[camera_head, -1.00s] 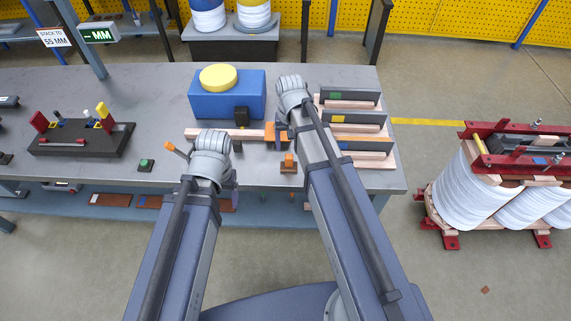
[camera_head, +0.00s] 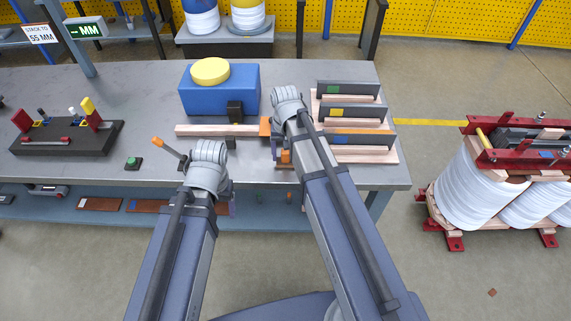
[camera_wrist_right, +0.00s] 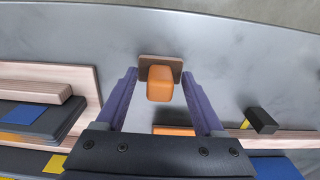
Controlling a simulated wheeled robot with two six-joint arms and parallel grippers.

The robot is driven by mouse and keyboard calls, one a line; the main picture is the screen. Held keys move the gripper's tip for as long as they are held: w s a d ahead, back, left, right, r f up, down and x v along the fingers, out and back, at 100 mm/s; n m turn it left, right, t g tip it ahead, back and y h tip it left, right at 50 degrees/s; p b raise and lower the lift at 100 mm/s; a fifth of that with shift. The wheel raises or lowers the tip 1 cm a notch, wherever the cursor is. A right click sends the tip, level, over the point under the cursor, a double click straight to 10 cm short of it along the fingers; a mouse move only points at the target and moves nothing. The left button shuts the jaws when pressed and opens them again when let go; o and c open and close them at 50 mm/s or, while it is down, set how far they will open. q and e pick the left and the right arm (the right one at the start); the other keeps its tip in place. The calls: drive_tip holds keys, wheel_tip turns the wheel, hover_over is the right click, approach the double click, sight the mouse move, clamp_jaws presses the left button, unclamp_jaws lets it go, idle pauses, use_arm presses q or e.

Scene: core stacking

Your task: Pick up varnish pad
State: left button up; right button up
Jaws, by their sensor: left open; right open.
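The varnish pad appears to be the orange block on a thin brown base (camera_wrist_right: 160,84). It also shows in the head view as a small orange block (camera_head: 286,156), partly hidden by my right arm, near the table's front edge. My right gripper (camera_wrist_right: 159,75) is open. In the wrist view its purple fingers lie on either side of the orange block, with gaps on both sides; I cannot tell how far down they reach. My left gripper (camera_head: 230,203) hangs at the table's front edge, mostly hidden behind its own wrist.
A wooden bar (camera_head: 205,130) with an orange end piece lies behind the pad. A blue box (camera_head: 220,95) stands behind the bar. Stacked dark plates on wooden strips (camera_head: 350,112) stand to the right. A green button (camera_head: 132,163) and a black tool tray (camera_head: 65,138) are left.

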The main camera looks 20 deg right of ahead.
clamp_jaws()
idle(0.6)
